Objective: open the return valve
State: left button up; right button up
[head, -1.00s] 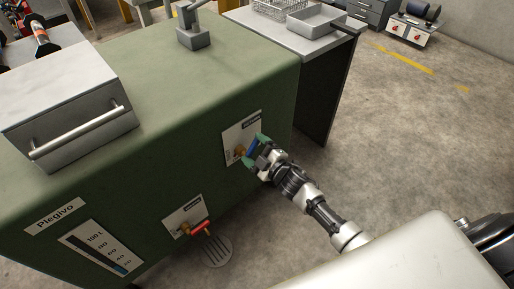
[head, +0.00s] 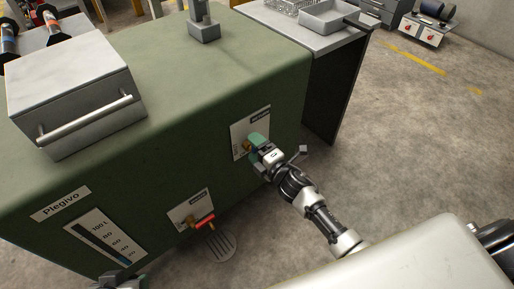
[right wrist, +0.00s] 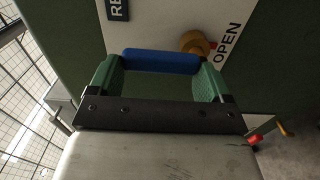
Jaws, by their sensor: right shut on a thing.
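The return valve's blue lever (right wrist: 160,62) lies between the two green fingertips of my right gripper (right wrist: 158,80) in the right wrist view. The gripper is shut on it. The brass valve body (right wrist: 195,42) sits behind the lever's right end, beside the word OPEN on the white plate (right wrist: 160,22). In the head view my right gripper (head: 257,146) is at the upper valve plate (head: 243,126) on the green tank and hides the lever. A dark part at the bottom edge looks like my left gripper (head: 122,282); its fingers cannot be made out.
A second valve with a red lever (head: 204,222) sits lower left on the tank (head: 160,150), above a floor drain (head: 222,246). A level gauge (head: 104,240) is further left. A steel box with a handle (head: 75,90) is on top. The floor at right is clear.

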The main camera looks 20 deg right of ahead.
pick_arm(q)
jog(key=shift+w, duration=0.15)
pick_arm(e)
jog(key=shift+a+f, duration=0.1)
jog(key=o, duration=1.2)
pick_arm(q)
jog(key=shift+r, duration=0.1)
pick_arm(e)
jog(key=shift+s, duration=0.1)
pick_arm(q)
jog(key=shift+s+a+g+y+p, duration=0.1)
jog(key=shift+s+a+g+p, duration=0.25)
jog(key=shift+s, duration=0.3)
jog(key=shift+s+g+y+p, duration=0.1)
jog(key=shift+s+g, duration=0.35)
jog(key=shift+s, duration=0.2)
jog(key=shift+s+a+g+y+p, duration=0.1)
jog(key=shift+s+a+g+p, duration=0.25)
jog(key=shift+s, duration=0.3)
pick_arm(e)
jog(key=shift+v, duration=5.4)
pick_arm(q)
jog(key=shift+d, duration=0.15)
